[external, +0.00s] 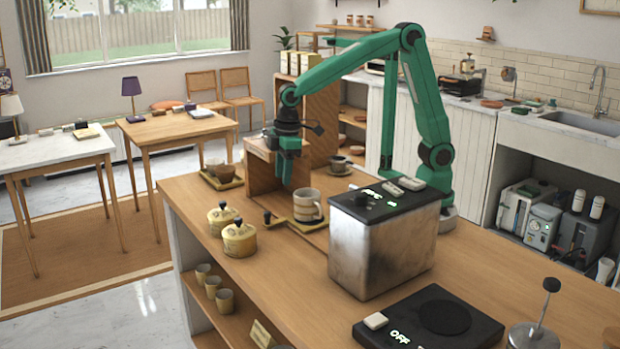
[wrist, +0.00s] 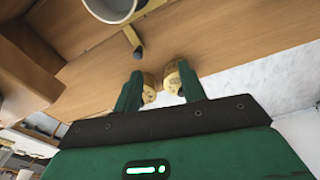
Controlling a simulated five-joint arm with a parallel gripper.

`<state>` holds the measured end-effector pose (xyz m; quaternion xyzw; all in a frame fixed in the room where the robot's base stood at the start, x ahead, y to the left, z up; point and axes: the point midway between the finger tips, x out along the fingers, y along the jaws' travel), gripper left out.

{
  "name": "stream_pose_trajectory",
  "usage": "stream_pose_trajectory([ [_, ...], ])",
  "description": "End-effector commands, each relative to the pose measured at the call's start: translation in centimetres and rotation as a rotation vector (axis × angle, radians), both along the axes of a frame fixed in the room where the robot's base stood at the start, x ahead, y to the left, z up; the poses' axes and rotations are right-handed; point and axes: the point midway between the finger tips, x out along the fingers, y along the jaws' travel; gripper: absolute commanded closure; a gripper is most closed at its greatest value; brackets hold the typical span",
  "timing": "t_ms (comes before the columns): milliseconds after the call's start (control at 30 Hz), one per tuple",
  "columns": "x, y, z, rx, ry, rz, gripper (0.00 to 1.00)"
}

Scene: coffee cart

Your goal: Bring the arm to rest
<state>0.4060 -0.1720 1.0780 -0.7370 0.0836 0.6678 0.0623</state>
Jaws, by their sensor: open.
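My green arm stands on the wooden counter (external: 290,245), bent over at the elbow. My gripper (external: 285,172) hangs pointing down near the wooden box, above and behind the mug. In the wrist view my gripper (wrist: 160,84) has its two green fingers spread apart, with nothing held between them. Two yellow canisters show beyond the fingertips, a left one (wrist: 149,90) and a right one (wrist: 172,78); they stand below on the counter. The light mug (external: 307,205) sits upright on a yellow stand (external: 302,226), apart from the gripper. The mug also shows at the top of the wrist view (wrist: 112,8).
A metal box with a dark top (external: 380,250) stands in front of my arm. A black hot plate (external: 430,318) lies at the front right. The wooden box (external: 262,172) and a tray with cups (external: 222,180) are at the far end.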

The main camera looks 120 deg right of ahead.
Motion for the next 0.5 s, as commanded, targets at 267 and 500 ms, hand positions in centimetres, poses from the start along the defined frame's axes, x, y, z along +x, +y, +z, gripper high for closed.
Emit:
stream_pose_trajectory([
  [267,-2.9,5.0,4.3,-0.024,-0.083,0.046,0.59],
  [500,-6.1,8.7,6.7,-0.036,-0.152,0.084,0.59],
])
